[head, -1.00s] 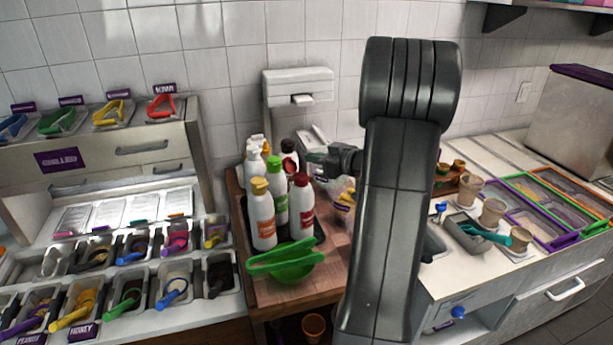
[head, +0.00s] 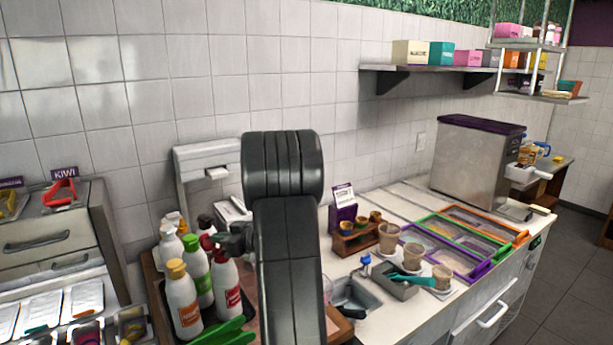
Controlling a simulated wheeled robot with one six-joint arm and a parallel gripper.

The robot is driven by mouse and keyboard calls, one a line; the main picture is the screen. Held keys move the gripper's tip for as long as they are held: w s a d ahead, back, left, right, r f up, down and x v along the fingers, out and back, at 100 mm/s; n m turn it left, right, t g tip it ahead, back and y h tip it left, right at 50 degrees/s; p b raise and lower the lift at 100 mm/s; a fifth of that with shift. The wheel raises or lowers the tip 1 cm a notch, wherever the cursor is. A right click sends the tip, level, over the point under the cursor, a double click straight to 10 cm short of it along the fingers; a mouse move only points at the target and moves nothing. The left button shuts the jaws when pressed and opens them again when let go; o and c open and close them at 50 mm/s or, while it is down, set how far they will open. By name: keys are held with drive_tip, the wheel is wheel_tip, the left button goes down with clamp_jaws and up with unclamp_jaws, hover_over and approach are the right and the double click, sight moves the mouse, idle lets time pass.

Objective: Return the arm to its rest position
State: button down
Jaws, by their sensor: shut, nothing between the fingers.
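My arm (head: 288,250) rises dark grey in the lower middle of the head view, its rounded elbow uppermost. My gripper (head: 222,241) shows in small part left of the arm, close to the bottles in the picture. It is shut and holds nothing. The rest of the wrist is hidden behind the arm.
Sauce bottles (head: 183,300) stand on a wooden stand left of my arm. Right of it, the white counter holds a small sink (head: 352,292), cups (head: 389,238), framed topping trays (head: 455,262) and a steel bin (head: 470,165). A wall shelf (head: 430,69) hangs above.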

drive_tip(key=shift+w+a+f, duration=0.15)
drive_tip(key=shift+a+f, duration=0.4)
drive_tip(key=shift+f, duration=0.1)
drive_tip(key=shift+d+r, duration=0.25)
drive_tip(key=shift+d, duration=0.05)
drive_tip(key=shift+s+d+r, duration=0.15)
drive_tip(key=shift+s+d, duration=0.15)
drive_tip(key=shift+d, duration=0.2)
drive_tip(key=shift+a, duration=0.1)
